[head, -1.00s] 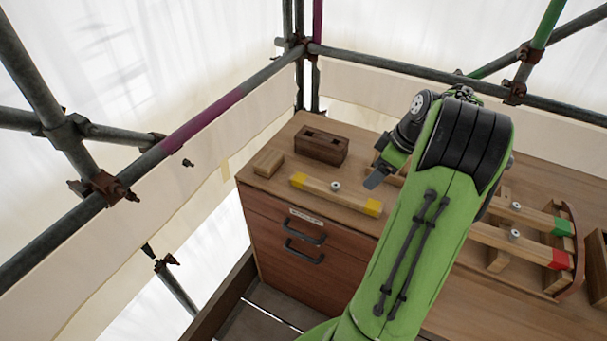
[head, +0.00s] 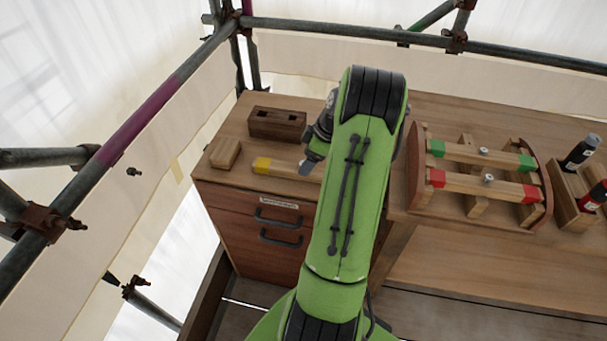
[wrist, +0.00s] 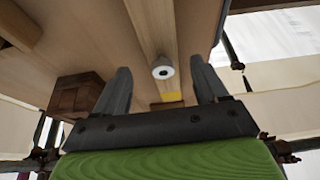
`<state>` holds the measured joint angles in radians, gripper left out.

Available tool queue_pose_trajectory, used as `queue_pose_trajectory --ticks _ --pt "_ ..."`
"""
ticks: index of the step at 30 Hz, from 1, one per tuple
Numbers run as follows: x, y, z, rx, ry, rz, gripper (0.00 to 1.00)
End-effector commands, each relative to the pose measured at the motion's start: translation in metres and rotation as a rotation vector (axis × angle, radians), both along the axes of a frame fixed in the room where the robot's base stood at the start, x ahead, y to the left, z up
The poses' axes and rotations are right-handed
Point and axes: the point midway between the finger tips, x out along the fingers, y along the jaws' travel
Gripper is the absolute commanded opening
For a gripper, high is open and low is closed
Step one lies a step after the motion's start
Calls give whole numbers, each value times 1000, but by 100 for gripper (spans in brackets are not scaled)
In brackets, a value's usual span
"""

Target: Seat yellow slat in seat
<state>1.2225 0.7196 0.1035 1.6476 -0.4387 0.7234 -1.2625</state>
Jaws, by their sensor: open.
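The yellow slat (head: 288,165) is a pale wooden bar with a yellow end. It lies on the cabinet top, its right part hidden behind my arm. In the wrist view the slat (wrist: 150,30) runs between my fingers, with its round grey knob (wrist: 163,72) there and a yellow end beyond. My gripper (wrist: 161,66) is open around the knob's position; whether it touches is unclear. In the head view my gripper (head: 310,165) is at the slat, partly hidden by my arm. A curved-end wooden rack (head: 415,165) holds a red-ended slat (head: 480,186) and a green-ended slat (head: 470,153). I cannot make out an empty seat.
A dark slotted wooden block (head: 277,123) and a small light block (head: 225,153) stand near the slat. A wooden box (head: 565,195) with bottles is right of the rack. Scaffold poles (head: 350,32) run behind the worktop.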

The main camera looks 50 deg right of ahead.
Motion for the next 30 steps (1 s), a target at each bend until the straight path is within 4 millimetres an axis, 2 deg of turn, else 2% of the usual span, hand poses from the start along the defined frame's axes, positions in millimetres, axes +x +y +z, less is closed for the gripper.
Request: queue_pose_trajectory --ticks 3,6,14,26,30 --pt "9 9 -24 4 0 4 72" --pt "14 11 -38 4 1 2 72" --pt "16 11 -41 1 0 0 72" --pt "16 11 -40 1 0 0 11" --pt "16 11 -40 1 -1 1 10"
